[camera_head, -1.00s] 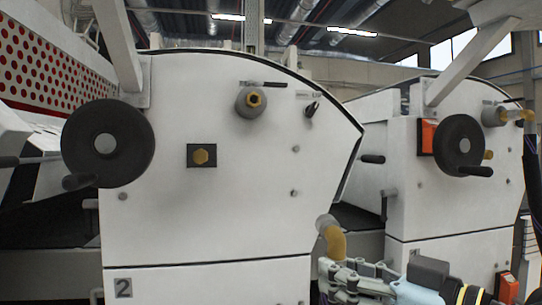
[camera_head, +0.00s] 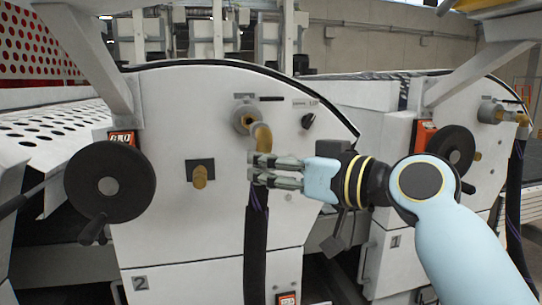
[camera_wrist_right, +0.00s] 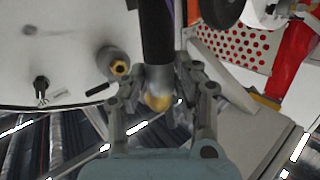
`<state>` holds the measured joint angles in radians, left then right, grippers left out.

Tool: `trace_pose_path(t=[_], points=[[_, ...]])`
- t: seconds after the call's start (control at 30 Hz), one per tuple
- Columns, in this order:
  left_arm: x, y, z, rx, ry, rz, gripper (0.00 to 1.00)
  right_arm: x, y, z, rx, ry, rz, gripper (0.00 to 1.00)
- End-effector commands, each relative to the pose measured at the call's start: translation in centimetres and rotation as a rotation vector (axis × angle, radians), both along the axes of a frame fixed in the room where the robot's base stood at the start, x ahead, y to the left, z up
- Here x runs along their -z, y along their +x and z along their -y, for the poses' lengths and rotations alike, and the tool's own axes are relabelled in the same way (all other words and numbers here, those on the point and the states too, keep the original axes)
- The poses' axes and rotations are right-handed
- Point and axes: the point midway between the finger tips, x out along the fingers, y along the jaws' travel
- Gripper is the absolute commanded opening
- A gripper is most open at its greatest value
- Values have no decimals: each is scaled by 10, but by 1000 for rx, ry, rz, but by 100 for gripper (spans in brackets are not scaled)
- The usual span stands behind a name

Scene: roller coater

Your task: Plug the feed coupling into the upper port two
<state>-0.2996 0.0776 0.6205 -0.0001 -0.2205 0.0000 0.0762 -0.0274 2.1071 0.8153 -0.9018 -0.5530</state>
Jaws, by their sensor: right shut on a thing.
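The feed coupling is a brass elbow (camera_head: 262,137) on a black hose (camera_head: 256,250) that hangs down the front of machine 2. My right gripper (camera_head: 252,171) is shut on the coupling, just below the elbow. The upper port (camera_head: 244,118) of machine 2 is a grey collar with a brass centre; the elbow is just right of and below it. In the right wrist view the coupling (camera_wrist_right: 158,88) sits between the fingers (camera_wrist_right: 160,100), and the port (camera_wrist_right: 118,67) is to its left, apart from it. My left gripper is not in view.
A brass fitting (camera_head: 200,177) is lower on the panel of machine 2. A black handwheel (camera_head: 110,182) is at its left and a black knob (camera_head: 308,121) is right of the port. Machine 1 (camera_head: 395,240) stands at the right, with its own hose (camera_head: 515,190).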

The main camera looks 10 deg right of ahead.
Motion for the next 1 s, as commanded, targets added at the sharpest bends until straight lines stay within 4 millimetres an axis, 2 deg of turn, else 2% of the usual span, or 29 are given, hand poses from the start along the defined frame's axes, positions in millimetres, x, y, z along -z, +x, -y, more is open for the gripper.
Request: trace_pose_path(t=[0.27,0.7,1.0], points=[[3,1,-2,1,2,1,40,-1,3,0,-5,1,5,0],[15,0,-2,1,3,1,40,0,45,1,-5,1,5,0],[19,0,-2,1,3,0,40,-1,61,1,-4,1,5,0]])
